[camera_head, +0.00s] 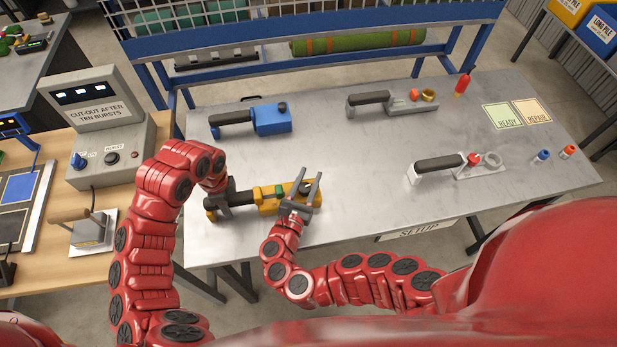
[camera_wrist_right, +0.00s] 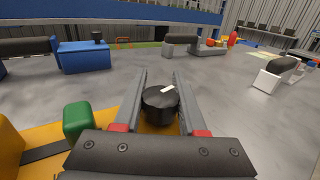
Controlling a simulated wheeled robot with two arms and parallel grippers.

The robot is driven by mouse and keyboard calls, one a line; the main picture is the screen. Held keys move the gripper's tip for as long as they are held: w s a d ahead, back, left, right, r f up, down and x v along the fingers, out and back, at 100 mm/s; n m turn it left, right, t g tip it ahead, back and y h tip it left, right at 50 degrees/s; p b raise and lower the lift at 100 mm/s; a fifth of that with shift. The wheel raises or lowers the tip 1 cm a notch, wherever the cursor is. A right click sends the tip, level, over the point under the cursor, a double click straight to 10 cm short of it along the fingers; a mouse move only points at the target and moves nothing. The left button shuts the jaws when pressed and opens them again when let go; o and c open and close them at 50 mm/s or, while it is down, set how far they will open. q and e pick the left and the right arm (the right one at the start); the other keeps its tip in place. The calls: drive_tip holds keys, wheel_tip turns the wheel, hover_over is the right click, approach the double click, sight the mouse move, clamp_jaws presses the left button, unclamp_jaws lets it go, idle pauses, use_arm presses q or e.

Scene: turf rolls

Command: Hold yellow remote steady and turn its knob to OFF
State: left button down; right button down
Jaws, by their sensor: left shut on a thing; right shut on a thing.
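The yellow remote (camera_head: 268,206) lies on the grey metal table, its dark handle (camera_head: 240,198) to the left. It has a green button (camera_wrist_right: 78,120) and, at its right end, a black knob (camera_wrist_right: 160,104) with a white pointer mark slanting up and right in the wrist view. My left gripper (camera_head: 217,195) is shut on the handle; its fingers are partly hidden by my arm. My right gripper (camera_head: 308,180) has its two fingers on either side of the knob and is shut on it. The knob's OFF label cannot be made out.
A blue remote (camera_head: 271,118) lies behind. A grey remote (camera_head: 400,103) and a white one (camera_head: 440,168) lie to the right. READY (camera_head: 502,115) and REPAIR (camera_head: 532,111) cards lie at the far right. A control box (camera_head: 100,120) stands on the wooden bench at left. The table's middle is clear.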

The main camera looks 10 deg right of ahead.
drive_tip(key=shift+c, duration=2.3)
unclamp_jaws()
drive_tip(key=v, duration=1.2)
drive_tip(key=shift+d+f, duration=0.1)
